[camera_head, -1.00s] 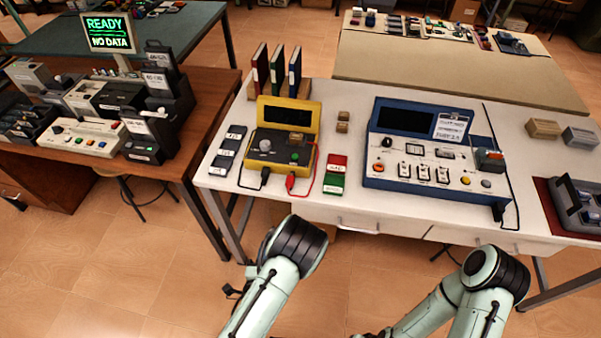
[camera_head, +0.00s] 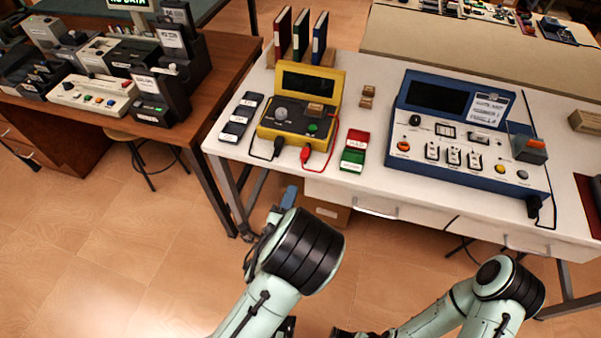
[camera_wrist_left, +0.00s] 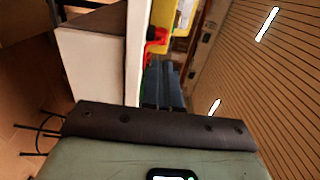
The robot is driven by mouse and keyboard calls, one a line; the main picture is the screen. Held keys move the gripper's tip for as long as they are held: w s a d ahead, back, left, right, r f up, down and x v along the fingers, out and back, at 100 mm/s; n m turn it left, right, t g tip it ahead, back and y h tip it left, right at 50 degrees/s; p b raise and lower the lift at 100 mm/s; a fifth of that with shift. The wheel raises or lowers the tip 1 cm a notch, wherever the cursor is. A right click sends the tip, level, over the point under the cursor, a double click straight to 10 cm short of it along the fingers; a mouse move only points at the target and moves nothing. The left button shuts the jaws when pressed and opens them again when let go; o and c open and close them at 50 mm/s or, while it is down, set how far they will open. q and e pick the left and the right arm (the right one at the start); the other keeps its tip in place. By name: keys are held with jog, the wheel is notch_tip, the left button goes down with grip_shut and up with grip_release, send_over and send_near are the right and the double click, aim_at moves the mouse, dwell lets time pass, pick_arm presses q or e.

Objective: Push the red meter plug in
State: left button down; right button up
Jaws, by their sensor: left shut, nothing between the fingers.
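The yellow meter (camera_head: 322,83) stands near the front edge of the white table. The red meter plug (camera_head: 305,155) is at the meter's lower front, with a red lead curving off to its right. In the left wrist view the red plug (camera_wrist_left: 155,46) shows beyond my fingers, in front of the yellow meter. I cannot tell how deep it sits. My left gripper (camera_head: 290,194) is shut and empty, in front of the table's front edge and apart from the plug. Its blue-grey fingers fill the middle of the left wrist view (camera_wrist_left: 163,84). My right gripper is not visible.
A black plug (camera_head: 278,146) sits left of the red one. Red and green blocks (camera_head: 354,150) lie right of the meter and dark labelled blocks (camera_head: 240,118) left. A blue console (camera_head: 465,130) stands further right. The white table's front edge (camera_head: 270,171) lies between my gripper and the meter.

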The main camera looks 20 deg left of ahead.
aim_at(304, 158)
pick_arm(q)
jog(key=w, duration=0.9)
jog(key=shift+w+d+r+p, duration=0.15)
jog(key=shift+w+p, duration=0.1)
jog(key=shift+p, duration=0.15)
jog(key=shift+w+b, duration=0.3)
jog(key=shift+w, duration=1)
jog(key=shift+r, duration=0.1)
